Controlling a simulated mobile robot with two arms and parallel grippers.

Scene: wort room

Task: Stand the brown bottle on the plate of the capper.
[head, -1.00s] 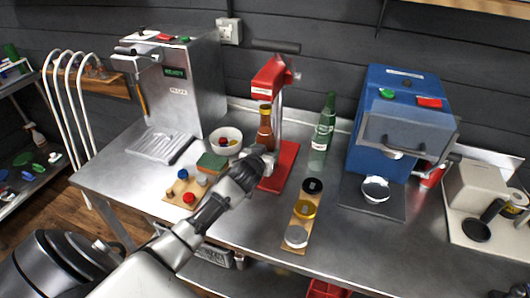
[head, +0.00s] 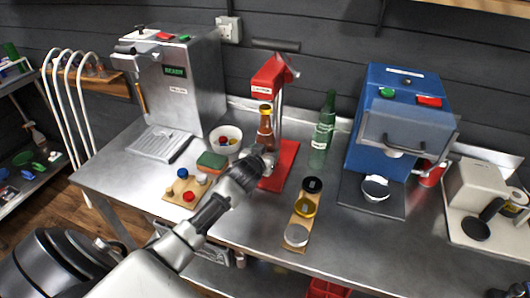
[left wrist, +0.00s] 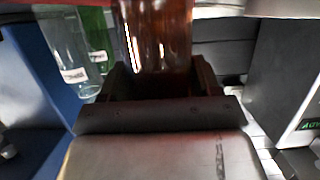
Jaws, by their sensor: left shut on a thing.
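The brown bottle (head: 265,128) is upright under the head of the red capper (head: 268,78) in the head view. The capper's red base plate (head: 284,163) lies on the steel table. My left gripper (head: 266,150) is shut on the bottle, low on its body. In the left wrist view the brown bottle (left wrist: 160,35) stands between the dark fingers (left wrist: 160,82). The bottle's foot is hidden by the gripper, so I cannot tell whether it touches the plate. My right gripper is not in view.
A green bottle (head: 325,120) with a clear glass stands right of the capper. A white bowl (head: 226,139) and a green sponge (head: 211,162) are to its left. A board of caps (head: 303,212) lies in front. A blue machine (head: 397,125) stands at the right.

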